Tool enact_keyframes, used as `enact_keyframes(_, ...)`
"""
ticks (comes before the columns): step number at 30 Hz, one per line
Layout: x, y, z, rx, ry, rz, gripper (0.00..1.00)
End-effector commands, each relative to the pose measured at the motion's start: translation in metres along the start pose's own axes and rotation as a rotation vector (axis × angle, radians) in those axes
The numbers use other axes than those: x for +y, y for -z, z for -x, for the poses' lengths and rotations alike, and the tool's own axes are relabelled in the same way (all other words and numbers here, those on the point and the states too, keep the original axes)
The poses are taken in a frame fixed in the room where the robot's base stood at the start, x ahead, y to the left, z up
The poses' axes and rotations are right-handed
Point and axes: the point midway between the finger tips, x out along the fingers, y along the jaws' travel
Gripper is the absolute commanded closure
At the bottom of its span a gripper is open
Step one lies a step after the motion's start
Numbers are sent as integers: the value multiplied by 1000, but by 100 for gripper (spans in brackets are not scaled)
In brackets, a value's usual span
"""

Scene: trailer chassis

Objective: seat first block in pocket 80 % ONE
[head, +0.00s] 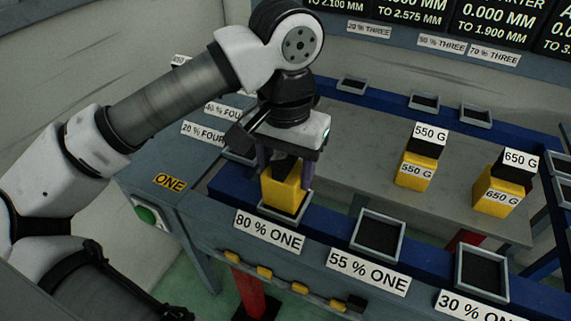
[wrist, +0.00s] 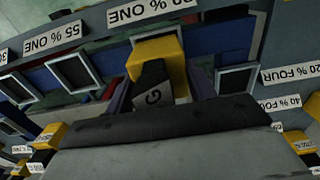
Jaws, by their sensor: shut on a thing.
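My gripper (head: 286,168) points down over the pocket labelled 80 % ONE and is shut on a yellow block (head: 284,193) with a black top. The block's lower end is at the 80 % ONE pocket (head: 283,218), whose grey rim shows around its base. I cannot tell whether the block touches the pocket floor. In the wrist view the yellow block (wrist: 158,50) sits between my fingers, upright over the pocket; its black part carries a white label, mostly hidden, with a "G" visible.
Empty pockets 55 % ONE (head: 378,235) and 30 % ONE (head: 481,274) lie to the right on the blue beam. Yellow blocks of 550 G (head: 416,172) and 650 G (head: 498,196) stand on the grey table. A green button (head: 146,215) is at lower left. More empty pockets line the back beam.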

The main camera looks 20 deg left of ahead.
Motion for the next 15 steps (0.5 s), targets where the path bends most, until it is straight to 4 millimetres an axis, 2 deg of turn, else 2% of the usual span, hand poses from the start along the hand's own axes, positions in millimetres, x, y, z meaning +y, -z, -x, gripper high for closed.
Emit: enact_keyframes(15,0,0,-11,3,0,0,100)
